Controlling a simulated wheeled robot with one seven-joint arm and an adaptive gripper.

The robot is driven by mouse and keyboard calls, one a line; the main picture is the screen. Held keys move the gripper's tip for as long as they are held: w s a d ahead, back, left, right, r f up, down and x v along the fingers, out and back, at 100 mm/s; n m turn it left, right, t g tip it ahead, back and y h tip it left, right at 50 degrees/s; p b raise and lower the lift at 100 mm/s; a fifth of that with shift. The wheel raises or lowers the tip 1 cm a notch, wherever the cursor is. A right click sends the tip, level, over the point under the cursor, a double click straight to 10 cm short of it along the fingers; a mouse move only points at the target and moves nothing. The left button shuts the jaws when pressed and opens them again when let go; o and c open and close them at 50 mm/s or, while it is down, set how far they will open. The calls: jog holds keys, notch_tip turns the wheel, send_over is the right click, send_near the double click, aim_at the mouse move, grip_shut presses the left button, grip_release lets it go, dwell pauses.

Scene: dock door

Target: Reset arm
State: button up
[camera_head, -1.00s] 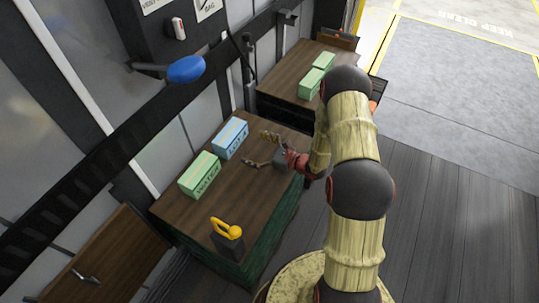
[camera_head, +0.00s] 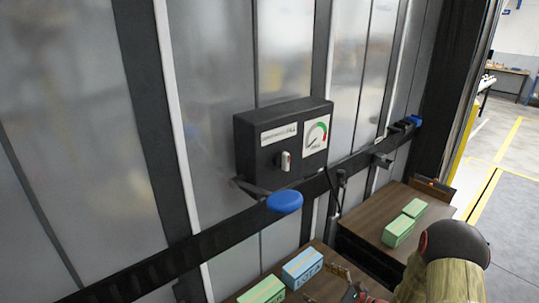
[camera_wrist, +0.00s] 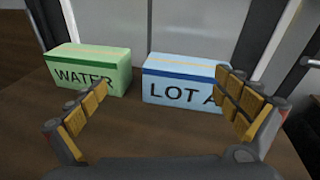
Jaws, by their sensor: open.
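My gripper (camera_wrist: 160,110) is open and empty in the wrist view, its two yellow-padded fingers spread wide. Beyond the fingers, a green box marked WATER (camera_wrist: 92,70) stands at the left and a blue box marked LOT A (camera_wrist: 185,82) stands in the middle, partly behind the right finger. Both boxes are on the brown table. In the head view my arm shows only at the lower right, with one finger (camera_head: 338,271) near the blue box (camera_head: 302,268). The green box (camera_head: 262,291) is cut by the bottom edge.
A black wall box (camera_head: 283,138) with a gauge and a switch hangs above the table. A lever with a blue knob (camera_head: 284,201) juts out below it. A second table (camera_head: 375,212) bears green boxes (camera_head: 404,224). Open floor lies at the far right.

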jog(key=s+a+r+n+g+h, duration=0.1)
jog(key=s+a+r+n+g, duration=0.5)
jog(key=s+r, duration=0.25)
jog(key=s+a+r+n+g, duration=0.3)
jog(key=s+a+r+n, duration=0.2)
jog(key=s+r+n, duration=0.35)
jog(key=s+d+r+n+t+h, duration=0.2)
jog(key=s+d+r+n+h, duration=0.3)
jog(key=s, duration=0.2)
jog(key=s+d+r+n+t+h, duration=0.1)
jog(key=s+d+r+n+h, duration=0.4)
jog(key=s, duration=0.3)
jog(key=shift+s+d+r+n+t+h, duration=0.3)
jog(key=shift+d+r+n+t+h, duration=0.1)
jog(key=shift+d+r, duration=0.35)
jog(key=shift+a, duration=0.1)
jog(key=shift+c, duration=0.8)
